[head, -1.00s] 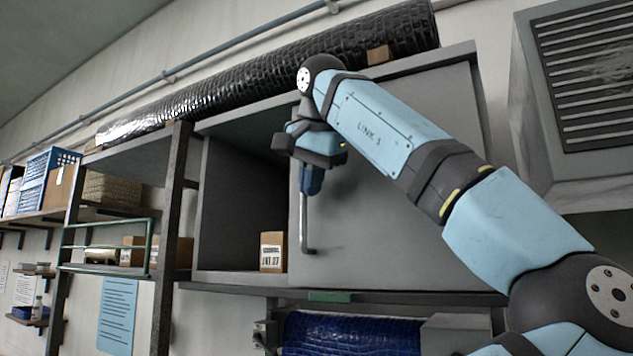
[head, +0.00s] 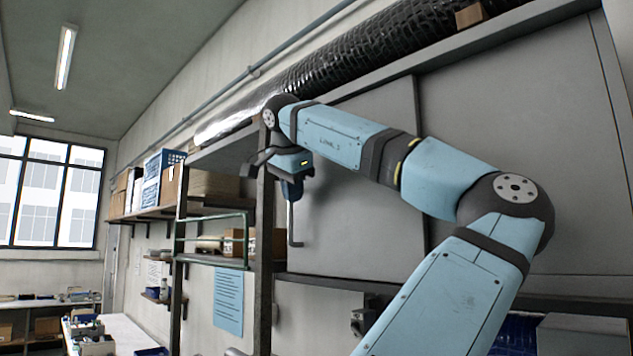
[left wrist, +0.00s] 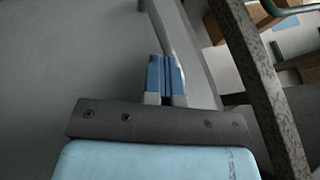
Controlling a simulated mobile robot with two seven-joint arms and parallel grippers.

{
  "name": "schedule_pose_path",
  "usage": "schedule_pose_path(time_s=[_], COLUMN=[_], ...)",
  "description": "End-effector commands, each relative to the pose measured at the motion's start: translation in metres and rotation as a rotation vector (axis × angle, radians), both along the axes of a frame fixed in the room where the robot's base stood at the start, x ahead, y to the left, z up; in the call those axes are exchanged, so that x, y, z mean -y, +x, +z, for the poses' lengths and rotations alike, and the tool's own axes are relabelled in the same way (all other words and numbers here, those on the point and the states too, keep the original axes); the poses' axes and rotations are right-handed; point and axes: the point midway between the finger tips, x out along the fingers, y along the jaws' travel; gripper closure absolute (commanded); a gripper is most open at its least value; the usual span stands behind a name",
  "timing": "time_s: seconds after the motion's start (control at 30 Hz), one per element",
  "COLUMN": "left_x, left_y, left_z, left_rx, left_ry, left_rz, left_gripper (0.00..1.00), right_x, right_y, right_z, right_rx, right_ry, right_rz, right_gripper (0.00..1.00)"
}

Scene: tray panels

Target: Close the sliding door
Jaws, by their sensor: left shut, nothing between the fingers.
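The sliding door (head: 365,205) is a flat grey panel on the wall cabinet. Its left part reaches close to the dark upright post (head: 264,250), and no open compartment shows beside it. A thin metal bar handle (head: 291,228) stands near its left edge. My left gripper (head: 291,193) is shut and empty at the upper part of the handle. In the left wrist view its blue fingers (left wrist: 163,76) are together, with the handle (left wrist: 160,28) running close by on their right. I cannot tell whether they touch it. My right gripper is not in view.
A second grey panel (head: 525,130) lies right of the door. A black wrapped roll (head: 370,55) and a small wooden block (head: 470,15) lie on top of the cabinet. Left of the post are shelves with a blue crate (head: 158,170) and boxes.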

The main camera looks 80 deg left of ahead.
Motion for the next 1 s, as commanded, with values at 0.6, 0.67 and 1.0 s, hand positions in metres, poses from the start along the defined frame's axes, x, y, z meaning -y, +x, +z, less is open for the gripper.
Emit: schedule_pose_path(time_s=[0.6, 0.67, 1.0], left_x=[-0.015, -0.015, -0.017], left_y=[-0.009, -0.009, 0.002], left_z=[0.0, 0.0, 0.001], left_rx=[0.0, 0.0, -0.001], left_ry=[0.001, 0.001, 0.001], left_rz=[0.0, 0.0, -0.001], left_gripper=[1.0, 1.0, 1.0], right_x=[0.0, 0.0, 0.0], right_y=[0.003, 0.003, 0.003], right_z=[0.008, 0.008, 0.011], right_rx=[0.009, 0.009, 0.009], right_ry=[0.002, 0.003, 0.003], right_rz=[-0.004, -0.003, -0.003], right_gripper=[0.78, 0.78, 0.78])
